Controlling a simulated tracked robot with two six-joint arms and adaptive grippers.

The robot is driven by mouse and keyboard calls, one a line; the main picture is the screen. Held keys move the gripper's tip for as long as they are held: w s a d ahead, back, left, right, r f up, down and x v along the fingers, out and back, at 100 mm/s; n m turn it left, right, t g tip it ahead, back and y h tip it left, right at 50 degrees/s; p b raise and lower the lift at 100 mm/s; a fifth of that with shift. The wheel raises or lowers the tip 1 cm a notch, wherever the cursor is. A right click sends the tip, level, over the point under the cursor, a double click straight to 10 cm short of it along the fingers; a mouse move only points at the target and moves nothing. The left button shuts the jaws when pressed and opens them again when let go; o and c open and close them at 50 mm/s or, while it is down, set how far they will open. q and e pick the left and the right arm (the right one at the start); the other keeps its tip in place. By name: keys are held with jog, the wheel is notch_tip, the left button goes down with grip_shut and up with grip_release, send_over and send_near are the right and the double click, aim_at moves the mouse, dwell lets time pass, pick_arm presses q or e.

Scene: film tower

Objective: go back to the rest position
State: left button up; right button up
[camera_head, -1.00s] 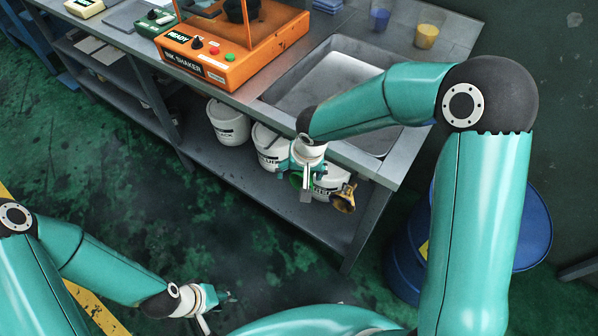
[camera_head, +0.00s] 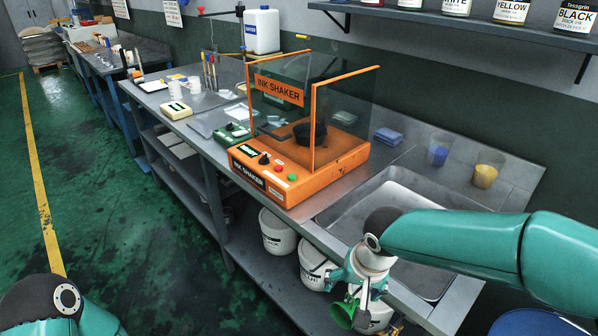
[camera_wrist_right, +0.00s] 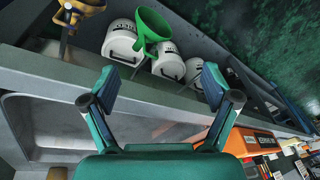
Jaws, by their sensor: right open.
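My right gripper (camera_head: 362,293) is at the front edge of the sink bench (camera_head: 324,240). In the right wrist view its two fingers (camera_wrist_right: 158,88) are wide apart with nothing between them. A green funnel (camera_head: 342,313) shows just below the gripper in the head view. In the wrist view the green funnel (camera_wrist_right: 153,22) is beyond the fingertips, in front of white buckets, apart from the fingers. A brass-coloured funnel (camera_wrist_right: 80,9) is at the upper left there. Of my left arm, only part shows at the lower left of the head view; its gripper is out of view.
An orange ink shaker (camera_head: 310,190) with clear panels stands on the bench. A sink (camera_head: 400,200) lies below my right forearm, with blue (camera_head: 438,155) and yellow (camera_head: 485,175) cups behind it. White buckets (camera_head: 277,235) stand on the lower shelf. The green floor at left is open.

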jog(key=s+a+f+g+y+p, duration=0.1)
jog(key=s+f+p, duration=0.2)
jog(key=s+f, duration=0.5)
jog(key=s+a+f+n+g+y+p, duration=0.1)
jog(key=s+f+y+p, duration=0.1)
jog(key=s+f, duration=0.6)
notch_tip(320, 180, down, 6)
jog(key=shift+s+a+p, duration=0.15)
jog(key=shift+s+p, duration=0.2)
jog(key=shift+p, duration=0.2)
